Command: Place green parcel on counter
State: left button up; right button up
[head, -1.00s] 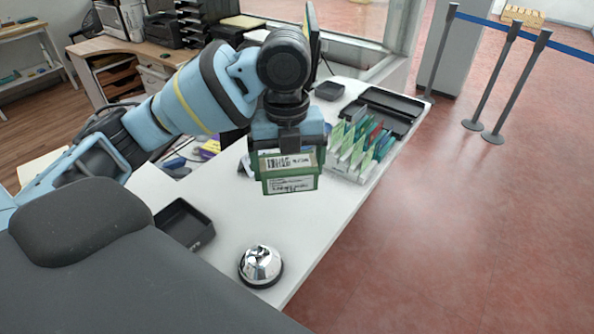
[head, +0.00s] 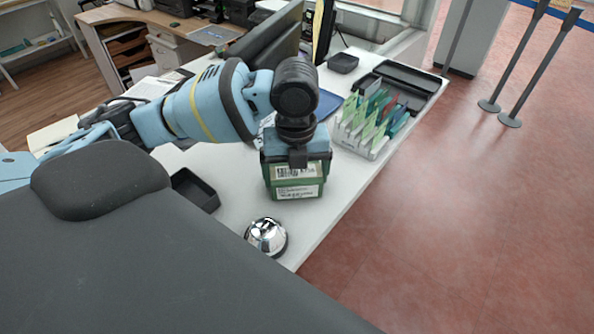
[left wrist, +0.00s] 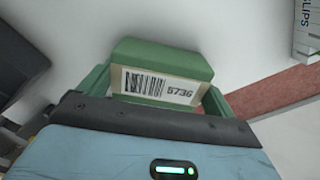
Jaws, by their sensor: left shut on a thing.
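The green parcel (head: 294,188) has white barcode labels and is held below my left gripper (head: 297,158) over the white counter (head: 235,222). In the left wrist view, the parcel (left wrist: 160,60) sits against the gripper, its barcode label facing the camera. My left gripper is shut on it. The gripper hides the parcel's top in the head view. I cannot tell whether its underside touches the counter. My right gripper is not in view.
A chrome bell (head: 266,236) stands just in front of the parcel. A black tray (head: 194,190) lies to its left. A rack of green cards (head: 368,122) and a black tray (head: 404,82) stand behind right. Bare counter shows right of the parcel.

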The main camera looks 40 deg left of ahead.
aim_at(296, 172)
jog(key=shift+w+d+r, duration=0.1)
pick_arm(q)
jog(key=o, duration=0.8)
notch_tip(296, 172, up, 12)
jog(key=shift+r+p, duration=0.1)
jog(key=shift+p, duration=0.75)
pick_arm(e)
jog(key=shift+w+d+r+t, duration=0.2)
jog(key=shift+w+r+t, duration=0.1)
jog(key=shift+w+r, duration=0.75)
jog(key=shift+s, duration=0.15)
